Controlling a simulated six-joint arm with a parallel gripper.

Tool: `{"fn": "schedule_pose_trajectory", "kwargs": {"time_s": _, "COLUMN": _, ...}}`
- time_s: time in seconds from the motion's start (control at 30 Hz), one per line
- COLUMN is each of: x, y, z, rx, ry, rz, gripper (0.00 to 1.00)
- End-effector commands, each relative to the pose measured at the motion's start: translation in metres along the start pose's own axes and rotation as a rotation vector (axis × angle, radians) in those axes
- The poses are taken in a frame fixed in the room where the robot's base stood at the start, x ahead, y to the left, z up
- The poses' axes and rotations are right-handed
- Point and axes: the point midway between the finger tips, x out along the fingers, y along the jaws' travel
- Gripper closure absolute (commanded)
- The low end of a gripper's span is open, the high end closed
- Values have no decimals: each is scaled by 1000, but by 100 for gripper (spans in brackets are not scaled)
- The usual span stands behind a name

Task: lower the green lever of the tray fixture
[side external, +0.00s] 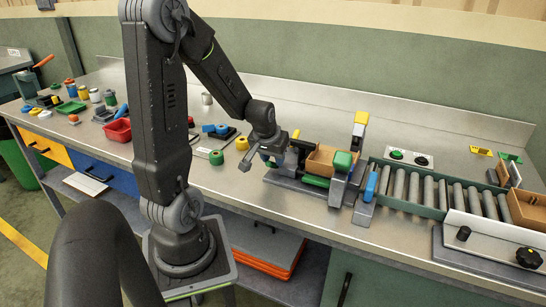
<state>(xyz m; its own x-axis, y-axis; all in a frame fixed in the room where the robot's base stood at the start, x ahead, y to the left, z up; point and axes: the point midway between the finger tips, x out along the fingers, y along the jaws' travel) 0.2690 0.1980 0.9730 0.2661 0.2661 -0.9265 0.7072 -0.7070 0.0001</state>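The tray fixture (284,182) stands on the steel bench, right of my arm, with a brown tray (318,165) in it. A green block-shaped handle (342,161) tops a grey upright at the fixture's front right; it looks like the green lever, standing up. A green bar (316,181) also lies low along the fixture's front. My gripper (268,160) is at the fixture's left end, left of the green handle and apart from it. Its fingers are small and dark here, so I cannot tell whether they are open.
A yellow-topped grey post (361,118) stands behind the fixture. A blue handle (371,187) stands between the fixture and the roller conveyor (430,192). Green and yellow rings, blue parts and a red bin (118,131) lie to the left.

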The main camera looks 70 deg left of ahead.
Motion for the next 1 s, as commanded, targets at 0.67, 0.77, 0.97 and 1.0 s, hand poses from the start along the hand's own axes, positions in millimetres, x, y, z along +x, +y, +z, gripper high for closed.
{"fn": "schedule_pose_trajectory", "kwargs": {"time_s": 0.67, "x": -33, "y": 0, "z": -1, "rx": 0, "ry": 5, "rz": 0, "gripper": 53}}
{"fn": "schedule_pose_trajectory", "kwargs": {"time_s": 0.77, "x": -54, "y": 0, "z": -1, "rx": 0, "ry": 6, "rz": 0, "gripper": 53}}
{"fn": "schedule_pose_trajectory", "kwargs": {"time_s": 0.97, "x": -95, "y": 0, "z": -1, "rx": 0, "ry": 6, "rz": 0, "gripper": 53}}
{"fn": "schedule_pose_trajectory", "kwargs": {"time_s": 1.0, "x": -103, "y": 0, "z": -1, "rx": 0, "ry": 6, "rz": 0, "gripper": 53}}
